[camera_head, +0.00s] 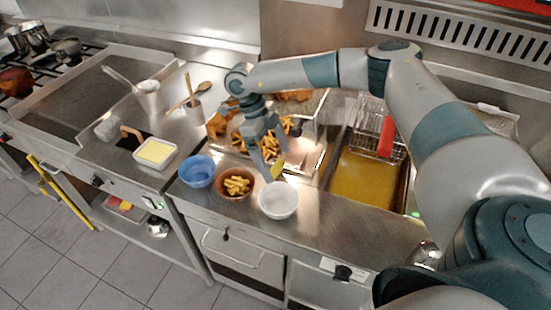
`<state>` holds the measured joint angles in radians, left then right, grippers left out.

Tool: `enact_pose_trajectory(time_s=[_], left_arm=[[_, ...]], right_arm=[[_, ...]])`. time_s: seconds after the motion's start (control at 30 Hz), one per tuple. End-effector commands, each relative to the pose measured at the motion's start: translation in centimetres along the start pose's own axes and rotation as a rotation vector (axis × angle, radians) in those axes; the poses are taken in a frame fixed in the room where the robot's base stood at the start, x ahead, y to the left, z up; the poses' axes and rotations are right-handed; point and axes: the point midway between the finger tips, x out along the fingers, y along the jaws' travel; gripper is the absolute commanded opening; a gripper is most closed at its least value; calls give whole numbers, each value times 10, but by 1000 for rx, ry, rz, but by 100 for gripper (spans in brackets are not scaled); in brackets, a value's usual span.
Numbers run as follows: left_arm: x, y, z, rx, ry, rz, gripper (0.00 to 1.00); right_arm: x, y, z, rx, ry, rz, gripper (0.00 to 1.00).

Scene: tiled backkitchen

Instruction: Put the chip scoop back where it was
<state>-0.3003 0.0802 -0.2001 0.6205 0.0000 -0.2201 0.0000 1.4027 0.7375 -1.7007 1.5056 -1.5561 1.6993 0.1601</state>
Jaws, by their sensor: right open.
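My right gripper (266,160) reaches down over the front of the chip station (310,160), close above its near edge. Its jaws are open. A small yellow-green piece (278,169), which may be the handle of the chip scoop, shows right beside the fingertips. The rest of the scoop cannot be made out, and I cannot tell whether the fingers touch it. Loose chips (290,124) lie in the station behind the gripper. My left gripper is not in view.
On the front ledge stand a blue bowl (197,171), a brown bowl of chips (235,184) and a white bowl (278,201) just below the gripper. A fryer with yellow oil (366,180) and a raised basket (370,120) is to the right. The ledge right of the white bowl is clear.

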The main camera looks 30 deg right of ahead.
Motion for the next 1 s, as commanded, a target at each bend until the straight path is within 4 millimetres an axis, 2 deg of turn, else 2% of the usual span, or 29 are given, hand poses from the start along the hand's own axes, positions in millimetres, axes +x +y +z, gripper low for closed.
enact_pose_trajectory(time_s=[0.03,0.3,0.6,0.8,1.0], left_arm=[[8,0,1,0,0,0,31],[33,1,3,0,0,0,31],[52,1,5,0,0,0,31],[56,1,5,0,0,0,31],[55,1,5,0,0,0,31]], right_arm=[[-4,0,3,0,-4,-2,93],[-50,-1,4,0,-7,-3,93],[-99,0,3,-2,-4,-2,93],[-113,0,2,-2,-2,-2,93],[-115,0,1,-2,-2,-1,93]])
